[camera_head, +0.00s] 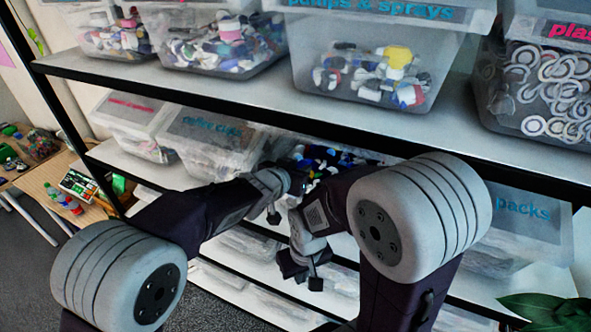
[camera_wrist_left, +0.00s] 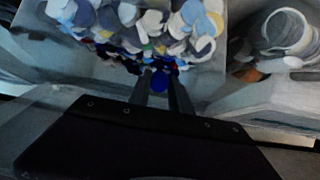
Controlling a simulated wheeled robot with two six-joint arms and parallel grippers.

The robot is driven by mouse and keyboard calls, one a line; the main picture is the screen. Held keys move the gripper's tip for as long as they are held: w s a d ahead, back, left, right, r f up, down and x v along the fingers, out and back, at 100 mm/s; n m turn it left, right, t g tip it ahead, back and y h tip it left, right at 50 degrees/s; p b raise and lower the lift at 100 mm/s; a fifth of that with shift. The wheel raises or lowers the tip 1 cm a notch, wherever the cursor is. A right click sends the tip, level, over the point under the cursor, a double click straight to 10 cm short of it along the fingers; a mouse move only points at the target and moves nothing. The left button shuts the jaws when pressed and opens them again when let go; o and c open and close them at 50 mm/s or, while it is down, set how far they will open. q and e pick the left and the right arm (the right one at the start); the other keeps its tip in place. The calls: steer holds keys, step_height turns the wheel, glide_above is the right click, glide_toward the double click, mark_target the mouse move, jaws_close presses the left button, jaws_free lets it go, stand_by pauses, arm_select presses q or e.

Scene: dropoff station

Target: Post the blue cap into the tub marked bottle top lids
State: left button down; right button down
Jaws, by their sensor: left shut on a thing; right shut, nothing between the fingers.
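My left gripper (camera_wrist_left: 160,88) is shut on the blue cap (camera_wrist_left: 159,82), which shows between its two dark fingertips in the left wrist view. Just beyond the fingertips is a clear tub (camera_wrist_left: 225,18) filled with white, blue and a few orange and yellow caps. In the head view my left wrist reaches to the middle shelf, beside an open tub with blue and white lids (camera_head: 335,156). Its label is hidden behind my arms. I cannot make out the held cap in the head view. My right gripper (camera_head: 316,284) is shut and empty, lower and in front of the shelf.
The upper shelf (camera_head: 230,98) overhangs this tub. A pale-lidded tub marked coffee (camera_head: 212,138) stands to its left, and a tub marked packs (camera_head: 525,211) to the right. A plant (camera_head: 548,312) is at the lower right, and a wooden table (camera_head: 50,190) at the left.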

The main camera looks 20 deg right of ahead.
arm_select(q)
steer(key=c, duration=1.1)
jaws_free()
steer(key=v, duration=0.9)
steer(key=shift+b, duration=0.45)
steer(key=shift+a, duration=0.1)
